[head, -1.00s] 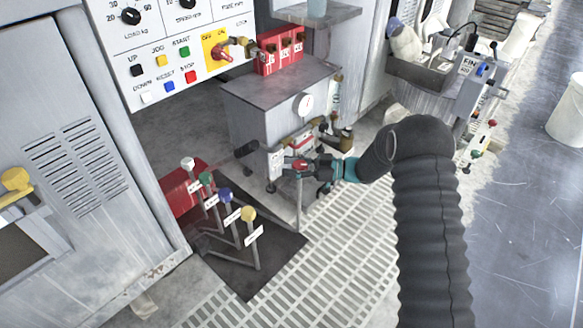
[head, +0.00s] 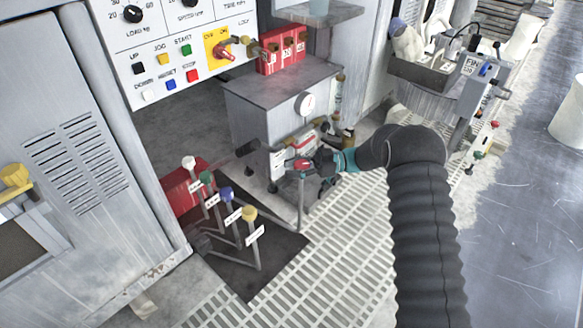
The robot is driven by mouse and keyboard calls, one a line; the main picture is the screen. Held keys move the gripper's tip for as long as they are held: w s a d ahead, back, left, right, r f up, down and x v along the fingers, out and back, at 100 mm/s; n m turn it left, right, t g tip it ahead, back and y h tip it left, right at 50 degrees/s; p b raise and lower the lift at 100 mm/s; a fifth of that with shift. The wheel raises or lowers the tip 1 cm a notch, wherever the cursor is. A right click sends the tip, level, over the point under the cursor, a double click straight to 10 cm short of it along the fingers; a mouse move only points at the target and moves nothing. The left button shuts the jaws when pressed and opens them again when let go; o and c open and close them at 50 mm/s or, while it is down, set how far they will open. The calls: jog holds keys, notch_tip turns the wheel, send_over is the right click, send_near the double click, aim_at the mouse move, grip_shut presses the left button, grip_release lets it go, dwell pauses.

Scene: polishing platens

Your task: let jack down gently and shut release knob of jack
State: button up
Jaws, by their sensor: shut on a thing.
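A grey box-shaped unit with a round gauge (head: 305,103) stands in the bay, with valves and a dark-gripped handle (head: 248,148) on its front. A red-topped knob (head: 302,164) sits on a thin upright post in front of this unit. My gripper (head: 313,171) comes in from the right and is shut at the red-topped knob, level with its head. The fingers are small and dark here, and the exact contact is partly hidden. A red body (head: 182,188) lies behind the row of levers; I cannot tell which part is the jack.
Several levers with white, green, blue and yellow (head: 249,213) knobs stand just left of the post. A control panel (head: 170,50) and red tagged blocks (head: 283,50) are above. The floor grating (head: 340,240) is clear in front. A cluttered grey stand (head: 430,75) is behind right.

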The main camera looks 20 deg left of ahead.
jog(key=o, duration=0.9)
jog(key=shift+w+d, duration=0.2)
jog(key=shift+d, duration=0.1)
jog(key=shift+w+d, duration=0.1)
jog(key=v, duration=1.1)
jog(key=shift+d, duration=0.25)
jog(key=shift+w, duration=0.1)
